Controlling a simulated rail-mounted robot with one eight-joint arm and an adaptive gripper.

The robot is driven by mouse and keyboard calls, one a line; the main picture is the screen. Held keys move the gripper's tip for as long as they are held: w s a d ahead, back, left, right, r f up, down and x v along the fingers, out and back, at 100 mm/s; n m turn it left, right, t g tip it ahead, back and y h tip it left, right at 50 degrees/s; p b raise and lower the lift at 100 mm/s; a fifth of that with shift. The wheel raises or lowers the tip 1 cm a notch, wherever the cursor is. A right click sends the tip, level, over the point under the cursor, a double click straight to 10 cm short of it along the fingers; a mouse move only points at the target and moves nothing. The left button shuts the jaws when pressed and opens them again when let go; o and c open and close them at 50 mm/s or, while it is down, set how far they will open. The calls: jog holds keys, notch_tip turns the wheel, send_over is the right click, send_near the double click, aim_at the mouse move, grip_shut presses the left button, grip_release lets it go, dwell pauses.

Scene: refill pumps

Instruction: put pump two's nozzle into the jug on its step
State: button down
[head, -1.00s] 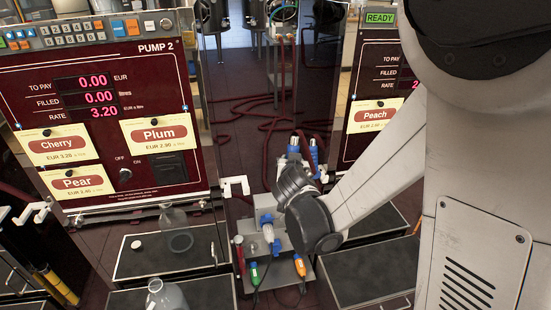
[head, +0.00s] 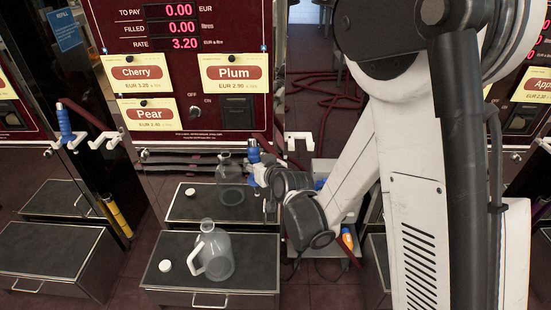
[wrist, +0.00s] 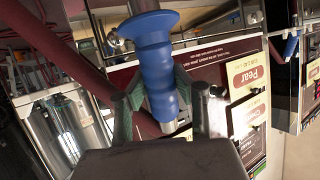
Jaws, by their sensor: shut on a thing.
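My gripper (head: 264,176) is shut on a blue nozzle (head: 255,153), in front of pump two's lower right corner. In the wrist view its two fingers (wrist: 168,108) close around the blue grip of the nozzle (wrist: 154,62). A clear jug (head: 215,252) with a handle stands upright on the dark-topped near step (head: 255,262), below and left of my gripper. The nozzle is above the jug and apart from it. Pump two's panel (head: 190,70) shows Cherry, Plum and Pear cards. The nozzle's tip is hard to make out in the head view.
A white cap (head: 165,266) lies left of the jug. Behind is a similar jug shape (head: 230,178), possibly a reflection. A white bracket (head: 298,139) juts out right of the panel. Another blue nozzle (head: 65,122) hangs at left. A grey stand (head: 322,248) is right of the step.

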jog(key=s+a+f+n+g+y+b, duration=0.2)
jog(key=a+n+g+y+b, duration=0.15)
jog(key=a, duration=0.65)
jog(key=s+a+f+n+g+y+b, duration=0.1)
jog(key=s+a+n+g+y+b, duration=0.25)
jog(key=a, duration=0.55)
jog(key=shift+n+t, duration=0.4)
jog(key=shift+w+f+b, duration=0.3)
jog(key=shift+f+b, duration=0.35)
jog(key=shift+f, duration=0.25)
jog(key=shift+w+f+b, duration=0.35)
jog(key=shift+f+b, duration=0.25)
jog(key=shift+f, duration=0.3)
jog(key=shift+w+f+b, duration=0.3)
jog(key=shift+f+b, duration=0.35)
jog(key=shift+f, duration=0.4)
notch_tip(320, 180, down, 7)
jog(key=b, duration=0.3)
jog(key=shift+f, duration=0.15)
jog(key=c, duration=1.4)
grip_release()
jog(key=shift+o, duration=0.2)
jog(key=v, duration=1.2)
jog(key=shift+r, duration=0.25)
